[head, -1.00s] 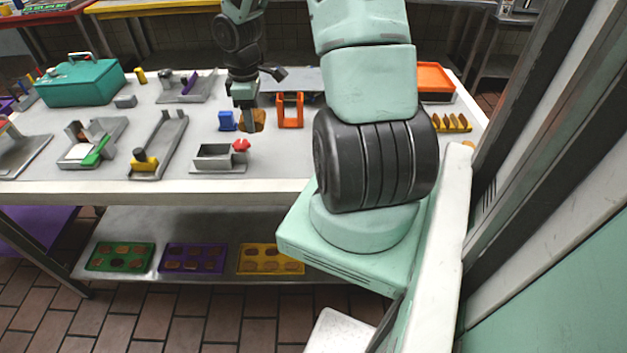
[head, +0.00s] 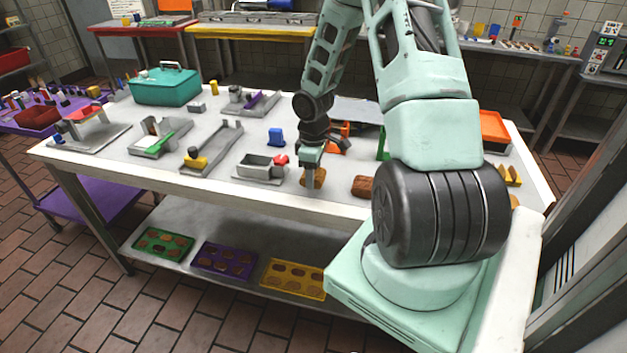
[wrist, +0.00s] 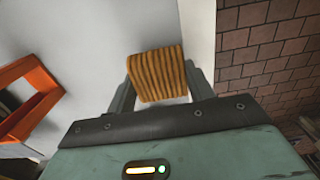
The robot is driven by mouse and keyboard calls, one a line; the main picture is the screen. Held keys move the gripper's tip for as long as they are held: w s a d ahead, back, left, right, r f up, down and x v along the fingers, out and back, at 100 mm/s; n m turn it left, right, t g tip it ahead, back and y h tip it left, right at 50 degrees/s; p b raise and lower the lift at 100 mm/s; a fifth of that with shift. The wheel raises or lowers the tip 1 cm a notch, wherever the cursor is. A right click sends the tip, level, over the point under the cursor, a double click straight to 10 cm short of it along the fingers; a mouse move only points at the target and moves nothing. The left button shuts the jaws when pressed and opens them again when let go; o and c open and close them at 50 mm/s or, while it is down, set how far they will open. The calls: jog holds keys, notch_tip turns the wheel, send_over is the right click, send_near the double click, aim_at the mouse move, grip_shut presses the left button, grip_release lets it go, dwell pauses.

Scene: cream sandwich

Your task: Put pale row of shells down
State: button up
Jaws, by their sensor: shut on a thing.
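The row of shells (head: 316,179) shows as a golden-brown block below my gripper in the head view. In the wrist view this row of shells (wrist: 157,75) is a ridged orange-brown block between the two fingers. My gripper (head: 310,170) is shut on it, over the front part of the table (head: 230,185). The fingers also show in the wrist view (wrist: 160,92), one on each side of the block. I cannot tell whether the block touches the tabletop.
A darker brown block (head: 362,186) lies to the right, near the table's front edge. A grey metal holder with a red knob (head: 262,167) stands to the left. An orange frame (wrist: 28,85) stands left in the wrist view. Tiled floor (wrist: 262,50) lies beyond the edge.

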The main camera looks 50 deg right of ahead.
jog(key=shift+f, duration=1.25)
jog(key=shift+f, duration=0.15)
jog(key=o, duration=1)
jog(key=shift+c, duration=0.2)
